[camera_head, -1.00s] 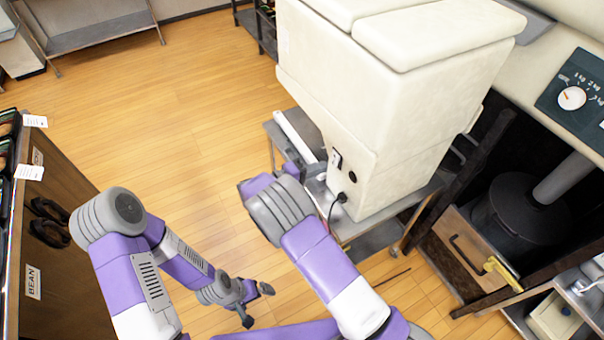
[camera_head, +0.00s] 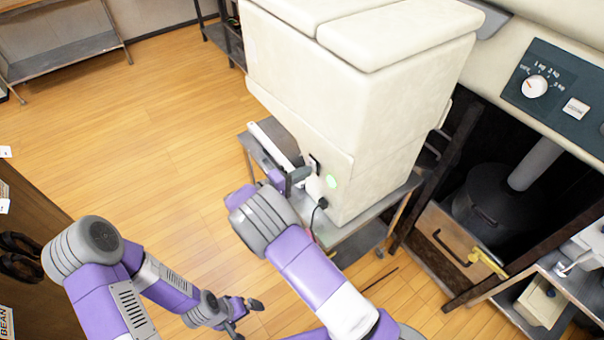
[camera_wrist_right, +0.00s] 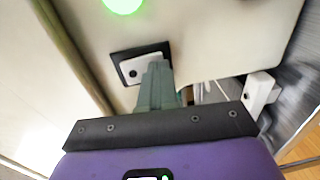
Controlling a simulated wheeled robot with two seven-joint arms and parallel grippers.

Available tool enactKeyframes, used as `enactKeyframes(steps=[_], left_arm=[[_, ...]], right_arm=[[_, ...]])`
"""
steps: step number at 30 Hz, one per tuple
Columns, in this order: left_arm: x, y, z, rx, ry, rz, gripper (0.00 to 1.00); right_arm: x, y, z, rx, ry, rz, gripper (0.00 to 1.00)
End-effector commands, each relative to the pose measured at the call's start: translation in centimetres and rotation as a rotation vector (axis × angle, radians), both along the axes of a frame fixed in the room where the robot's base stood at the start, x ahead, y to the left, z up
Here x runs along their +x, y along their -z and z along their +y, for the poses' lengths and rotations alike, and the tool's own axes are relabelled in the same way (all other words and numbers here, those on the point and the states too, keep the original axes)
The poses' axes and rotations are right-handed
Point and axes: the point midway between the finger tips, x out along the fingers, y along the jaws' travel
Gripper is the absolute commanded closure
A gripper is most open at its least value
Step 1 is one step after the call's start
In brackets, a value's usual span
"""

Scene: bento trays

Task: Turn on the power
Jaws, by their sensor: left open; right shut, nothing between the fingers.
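The cream machine (camera_head: 345,110) stands on a metal table. A power switch (camera_head: 314,163) in a dark frame is on its side, and it also shows in the right wrist view (camera_wrist_right: 128,72). A round light (camera_head: 332,182) near the switch glows green; it is at the top edge of the right wrist view (camera_wrist_right: 123,4). My right gripper (camera_head: 304,174) is shut and empty, with its fingertips at the lower edge of the switch (camera_wrist_right: 155,72); I cannot tell whether they touch it. My left gripper (camera_head: 245,318) is open and empty, low over the floor.
A black plug and cord (camera_head: 320,204) sit below the light on the machine. A dial panel (camera_head: 555,95) and a wooden drawer (camera_head: 450,248) are at the right. A brown cabinet (camera_head: 45,205) is at the left edge.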

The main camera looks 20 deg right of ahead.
Motion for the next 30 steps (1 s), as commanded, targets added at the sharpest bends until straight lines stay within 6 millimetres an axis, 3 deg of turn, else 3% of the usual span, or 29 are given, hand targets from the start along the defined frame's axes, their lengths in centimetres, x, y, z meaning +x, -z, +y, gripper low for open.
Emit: enactKeyframes(steps=[5, 9, 15, 21, 30], left_arm=[[0.0, 0.7, 0.0, 0.0, 0.0, 0.0, 0.0], [0.0, 2.0, 0.0, 0.0, 0.0, 0.0, 0.0], [0.0, 1.1, 0.0, 0.0, 0.0, 0.0, 0.0], [0.0, 0.9, 0.0, 0.0, 0.0, 0.0, 0.0], [0.0, 0.9, 0.0, 0.0, 0.0, 0.0, 0.0]], right_arm=[[-0.4, 0.3, 1.2, -0.001, 0.001, 0.0, 1.0], [-1.1, 1.0, 3.5, -0.001, 0.009, -0.002, 1.0], [-2.7, 1.1, 8.0, -0.002, 0.008, 0.0, 1.0], [-3.8, 1.6, 11.2, -0.001, 0.009, -0.001, 1.0], [-4.4, 1.8, 12.5, 0.0, 0.013, 0.001, 1.0]])
